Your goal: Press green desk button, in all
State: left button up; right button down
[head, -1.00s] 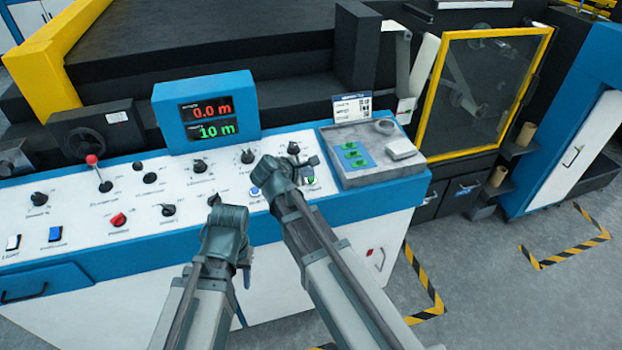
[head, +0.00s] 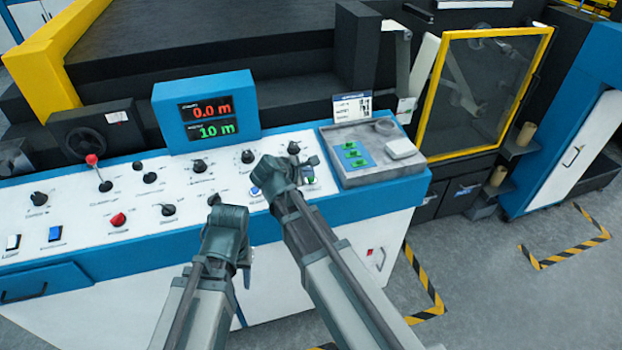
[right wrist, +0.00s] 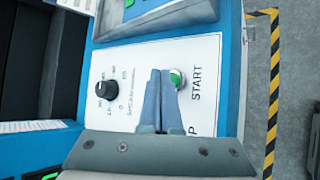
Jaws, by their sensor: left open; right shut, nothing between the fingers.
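The green button sits on the white sloped desk panel (head: 75,212), next to the word START. It shows in the right wrist view (right wrist: 177,79) and, partly covered by my right gripper, in the head view (head: 309,181). My right gripper (right wrist: 160,78) is shut and empty. In the wrist view its fingertips overlap the button's left side; I cannot tell whether they touch it. My left gripper (head: 226,216) hangs over the front edge of the desk, left of the right one, and its fingers are mostly hidden in the head view.
A display (head: 208,120) reads 0.0 m and 10 m. A grey tray (head: 345,180) at the right holds a blue pad with green buttons (head: 352,154). A yellow-framed door (head: 490,90) stands behind.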

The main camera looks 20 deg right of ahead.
jog(key=shift+f, duration=0.35)
